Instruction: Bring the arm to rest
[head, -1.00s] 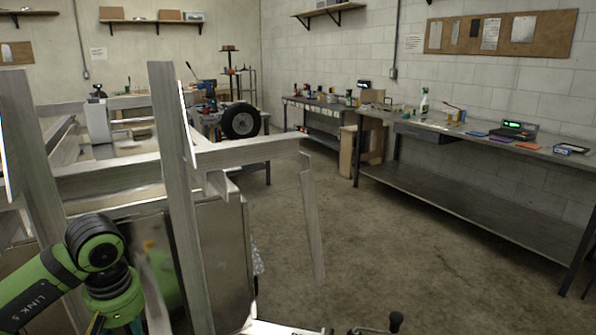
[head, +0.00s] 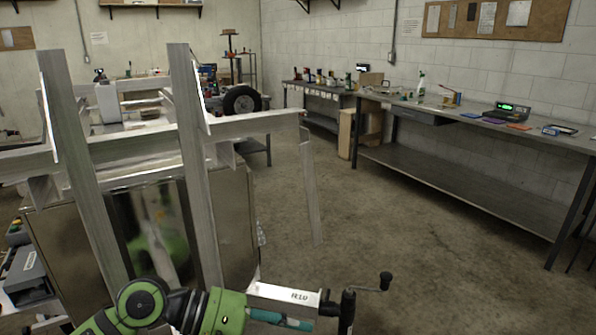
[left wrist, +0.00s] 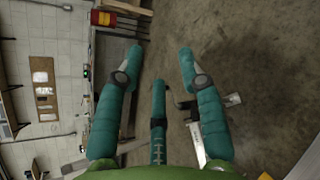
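My left arm, green and black, crosses the bottom of the head view. A teal part of my left gripper (head: 280,320) shows there beside the silver trailer coupler bar (head: 285,297), and the rest is hidden or out of frame. In the left wrist view the three teal fingers of my left gripper (left wrist: 160,58) are spread apart with nothing between them. The coupler bar (left wrist: 197,140) shows beyond the right finger, and I cannot tell whether they touch. My right gripper is in neither view.
The aluminium trailer frame (head: 195,160) stands upright at the left, close to my arm. A crank jack (head: 347,308) is at the bar's end. A long workbench (head: 470,140) runs along the right wall. The concrete floor between is clear.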

